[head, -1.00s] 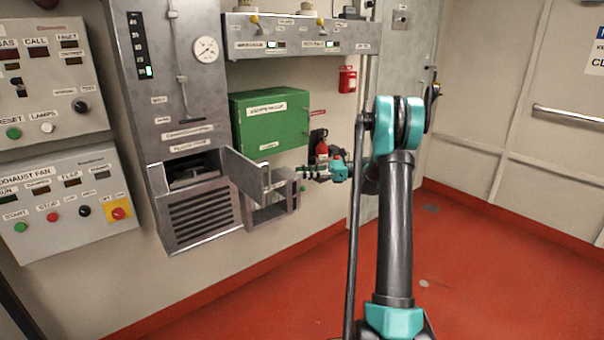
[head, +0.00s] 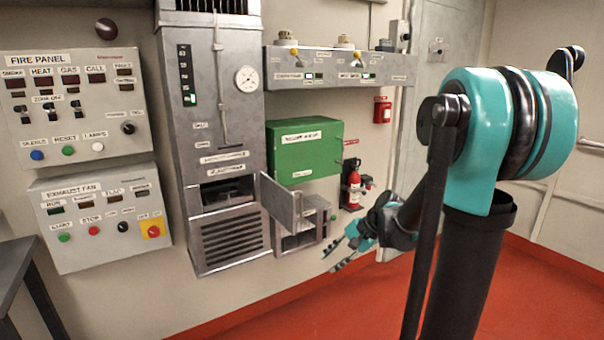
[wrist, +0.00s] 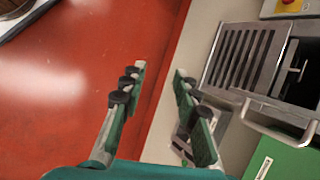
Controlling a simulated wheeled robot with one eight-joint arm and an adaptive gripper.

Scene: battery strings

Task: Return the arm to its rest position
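My gripper (head: 346,250) is in front of the wall, below and right of the grey cabinet's open door (head: 281,203). In the wrist view my gripper (wrist: 158,85) has its two fingers well apart with nothing between them. My teal and black arm fills the right of the head view, with its elbow raised close to the camera. The open compartment (wrist: 300,70) of the grey cabinet also shows at the right of the wrist view.
The tall grey cabinet (head: 208,130) has a gauge and a slotted lower front. A green box (head: 304,150), a small open grey box (head: 300,240) and a red extinguisher (head: 354,188) are on the wall. Control panels (head: 75,105) are at left. Red floor (head: 290,318) lies clear below.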

